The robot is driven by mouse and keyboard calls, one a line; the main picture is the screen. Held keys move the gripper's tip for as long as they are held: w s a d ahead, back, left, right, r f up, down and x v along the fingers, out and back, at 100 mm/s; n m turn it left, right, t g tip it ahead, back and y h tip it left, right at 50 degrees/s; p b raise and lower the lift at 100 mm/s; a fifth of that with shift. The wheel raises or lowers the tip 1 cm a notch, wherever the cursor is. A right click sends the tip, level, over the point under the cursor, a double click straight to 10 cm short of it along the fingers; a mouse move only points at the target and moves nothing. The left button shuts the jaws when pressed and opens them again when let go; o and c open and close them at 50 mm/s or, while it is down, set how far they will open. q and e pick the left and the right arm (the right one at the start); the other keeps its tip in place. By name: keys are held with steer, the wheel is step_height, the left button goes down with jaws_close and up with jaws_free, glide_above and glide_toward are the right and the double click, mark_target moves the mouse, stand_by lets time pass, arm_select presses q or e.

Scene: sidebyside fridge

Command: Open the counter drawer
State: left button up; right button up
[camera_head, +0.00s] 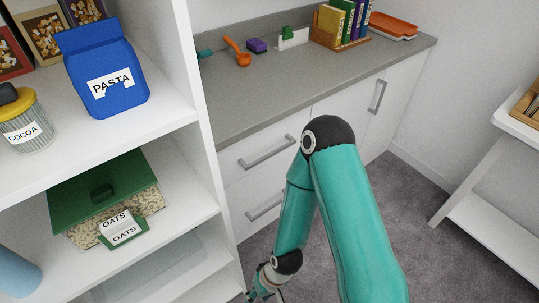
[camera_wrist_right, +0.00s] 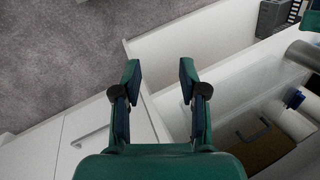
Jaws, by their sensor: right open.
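The counter's upper drawer (camera_head: 245,162) has a white front and a grey bar handle (camera_head: 267,151) just below the grey worktop. It looks shut, flush with the front. A second bar handle (camera_head: 264,207) sits on a lower front, partly behind my right arm. My right gripper (camera_head: 265,296) is low at the bottom edge of the head view, below and apart from both handles. In the wrist view it (camera_wrist_right: 160,88) is open, with nothing between its fingers. A white front with a grey handle (camera_wrist_right: 92,136) shows left of the fingers there. My left gripper is not in view.
A white shelf unit (camera_head: 207,110) with pasta, cocoa and oats stands close left of the drawers. A cabinet door handle (camera_head: 377,97) is farther right. A white side table (camera_head: 480,175) stands at right. Grey carpet (camera_head: 400,200) is clear between.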

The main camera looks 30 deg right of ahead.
steer(key=w+d+f+m+t+h+b, duration=0.1)
steer(key=w+d+f+m+t+b, duration=0.2)
steer(key=w+d+m+t+b, duration=0.4)
steer(key=m+t+h+b, duration=0.95)
steer(key=m+b, duration=0.35)
steer(key=b, duration=0.2)
glide_toward(272, 156)
steer(key=shift+y, duration=0.45)
steer(key=x, duration=0.5)
steer(key=p+x, duration=0.1)
steer(key=x, duration=0.4)
steer(key=shift+w+d+r, duration=0.15)
steer(key=shift+d+r, duration=0.1)
jaws_close()
